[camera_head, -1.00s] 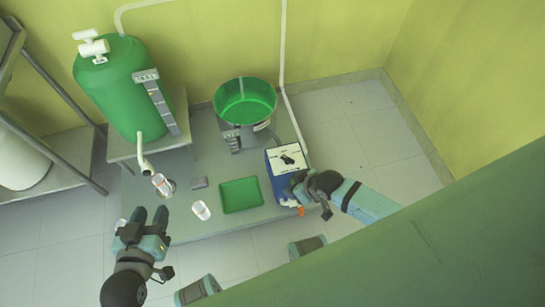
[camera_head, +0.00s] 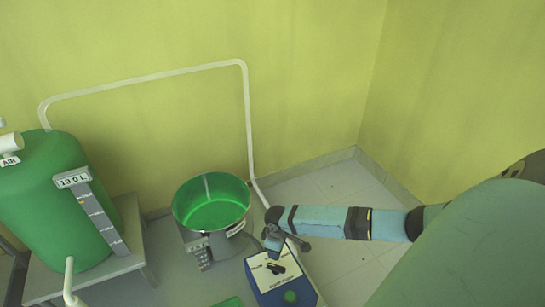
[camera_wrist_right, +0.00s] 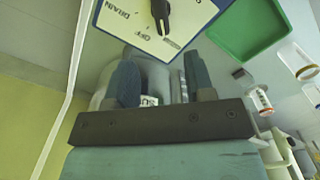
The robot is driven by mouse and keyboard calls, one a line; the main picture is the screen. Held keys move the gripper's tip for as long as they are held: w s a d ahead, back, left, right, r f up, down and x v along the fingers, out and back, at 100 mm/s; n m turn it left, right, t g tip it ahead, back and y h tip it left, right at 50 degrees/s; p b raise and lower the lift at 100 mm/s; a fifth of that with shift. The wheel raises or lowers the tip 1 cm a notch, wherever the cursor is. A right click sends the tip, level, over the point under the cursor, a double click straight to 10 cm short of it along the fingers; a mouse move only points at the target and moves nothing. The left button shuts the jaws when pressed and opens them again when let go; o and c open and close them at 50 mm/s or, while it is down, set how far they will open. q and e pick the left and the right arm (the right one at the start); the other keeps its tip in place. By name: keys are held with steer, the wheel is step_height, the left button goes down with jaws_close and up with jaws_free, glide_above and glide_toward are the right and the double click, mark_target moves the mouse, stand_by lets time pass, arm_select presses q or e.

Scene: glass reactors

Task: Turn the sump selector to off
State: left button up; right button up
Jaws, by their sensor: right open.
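The sump selector is a black knob (camera_head: 276,267) on the white top plate of a blue box (camera_head: 262,286). In the right wrist view the knob (camera_wrist_right: 160,14) shows at the top, with DRAIN and OFF printed on the plate (camera_wrist_right: 128,24). Which label the knob points at is hard to tell. My right gripper (camera_head: 272,238) is at the box's back edge, beside the knob in the head view. In the right wrist view its fingers (camera_wrist_right: 160,68) are apart with nothing held between them, and the knob lies beyond their tips. My left gripper is out of view.
A green-lined round basin (camera_head: 212,205) stands just left behind the box. A green tank (camera_head: 60,200) is on a stand at the left. A white pipe (camera_head: 247,120) runs down the wall. A green tray (camera_wrist_right: 245,28) and small cups (camera_wrist_right: 258,100) show in the wrist view.

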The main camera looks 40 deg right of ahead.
steer(key=b, duration=0.2)
glide_above(276, 266)
step_height(276, 266, down, 4)
steer(key=shift+s+f, duration=0.1)
steer(key=shift+f, duration=0.1)
step_height(276, 266, down, 6)
steer(key=b, duration=0.3)
steer(key=shift+f, duration=0.15)
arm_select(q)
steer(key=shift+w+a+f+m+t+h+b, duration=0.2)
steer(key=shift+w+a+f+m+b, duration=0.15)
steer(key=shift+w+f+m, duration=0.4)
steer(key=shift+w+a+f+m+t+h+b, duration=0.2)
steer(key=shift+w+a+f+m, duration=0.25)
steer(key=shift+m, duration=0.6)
arm_select(e)
steer(key=shift+f, duration=0.75)
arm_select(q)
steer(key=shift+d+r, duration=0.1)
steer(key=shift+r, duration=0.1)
arm_select(e)
jaws_close()
